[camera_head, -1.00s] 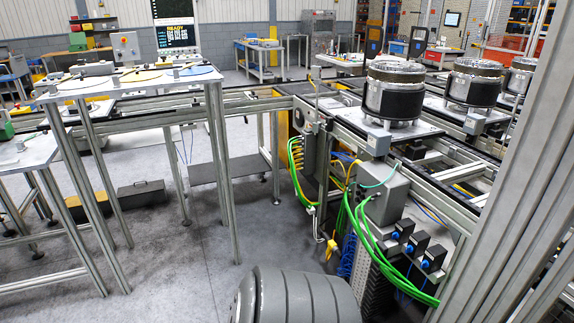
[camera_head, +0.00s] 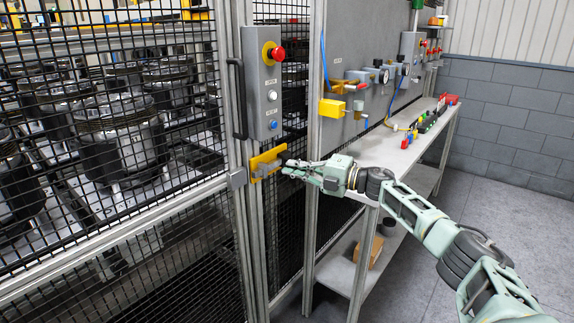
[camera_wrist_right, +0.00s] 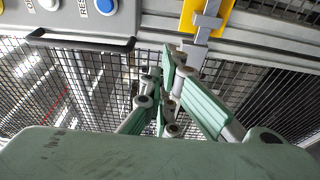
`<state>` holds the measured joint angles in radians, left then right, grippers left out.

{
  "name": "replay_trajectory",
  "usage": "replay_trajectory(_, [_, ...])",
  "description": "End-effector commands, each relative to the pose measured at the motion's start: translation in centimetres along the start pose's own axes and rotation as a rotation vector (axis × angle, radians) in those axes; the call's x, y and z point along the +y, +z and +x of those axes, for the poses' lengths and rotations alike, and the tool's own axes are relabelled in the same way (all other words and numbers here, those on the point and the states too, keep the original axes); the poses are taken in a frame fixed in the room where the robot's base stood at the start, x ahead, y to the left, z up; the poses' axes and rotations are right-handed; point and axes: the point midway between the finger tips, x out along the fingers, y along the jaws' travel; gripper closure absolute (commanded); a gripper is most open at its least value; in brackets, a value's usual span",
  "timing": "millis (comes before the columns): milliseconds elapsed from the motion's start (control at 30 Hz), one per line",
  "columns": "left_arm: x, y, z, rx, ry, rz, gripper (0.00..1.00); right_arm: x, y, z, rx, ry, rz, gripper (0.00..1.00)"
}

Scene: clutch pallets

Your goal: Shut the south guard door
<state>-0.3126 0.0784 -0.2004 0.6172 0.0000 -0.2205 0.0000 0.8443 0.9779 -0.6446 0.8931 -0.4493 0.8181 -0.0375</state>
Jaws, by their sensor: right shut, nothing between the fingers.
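The guard door (camera_head: 110,220) is a black mesh panel in a grey metal frame, on the left in the head view. A black bar handle (camera_head: 237,98) stands on its right edge post. A yellow latch plate (camera_head: 266,163) with a grey bolt is on the posts at the door edge; it also shows in the wrist view (camera_wrist_right: 226,16). The door edge looks close to the fixed post; I cannot tell if it is latched. My right gripper (camera_head: 287,168) is shut and empty, its fingertips beside the latch plate. My left gripper is not in view.
A grey control box (camera_head: 263,85) with a red button sits above the latch. A workbench (camera_head: 393,150) with valves and colored parts stands to the right. Pallets with drums (camera_head: 105,130) are behind the mesh. Grey floor (camera_head: 500,200) is open at the right.

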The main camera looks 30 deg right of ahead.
Motion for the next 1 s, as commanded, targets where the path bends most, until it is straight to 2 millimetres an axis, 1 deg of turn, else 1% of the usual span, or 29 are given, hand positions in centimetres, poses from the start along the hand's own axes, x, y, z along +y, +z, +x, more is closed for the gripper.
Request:
replay_trajectory(33, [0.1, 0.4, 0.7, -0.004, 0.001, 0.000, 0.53, -0.3, 0.6, -0.2, 0.000, 0.002, 0.001, 1.00])
replay_trajectory(133, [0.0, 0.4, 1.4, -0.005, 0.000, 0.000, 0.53, -0.4, 2.0, -0.9, 0.000, 0.002, 0.003, 1.00])
replay_trajectory(333, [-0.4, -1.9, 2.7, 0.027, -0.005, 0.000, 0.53, -0.3, 4.2, -2.0, 0.001, 0.004, 0.003, 1.00])
replay_trajectory(433, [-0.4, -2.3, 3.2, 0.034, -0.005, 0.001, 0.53, -0.3, 5.0, -2.4, 0.000, 0.002, 0.001, 1.00])
replay_trajectory(700, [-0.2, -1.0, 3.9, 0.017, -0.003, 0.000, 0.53, -0.2, 5.8, -3.0, 0.003, 0.000, 0.003, 1.00])
replay_trajectory(933, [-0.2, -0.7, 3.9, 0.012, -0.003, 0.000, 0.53, -0.1, 5.9, -3.0, 0.005, -0.001, 0.003, 1.00])
replay_trajectory(1000, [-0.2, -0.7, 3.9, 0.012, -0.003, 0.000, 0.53, -0.7, 5.8, -2.8, 0.003, -0.003, 0.011, 1.00])
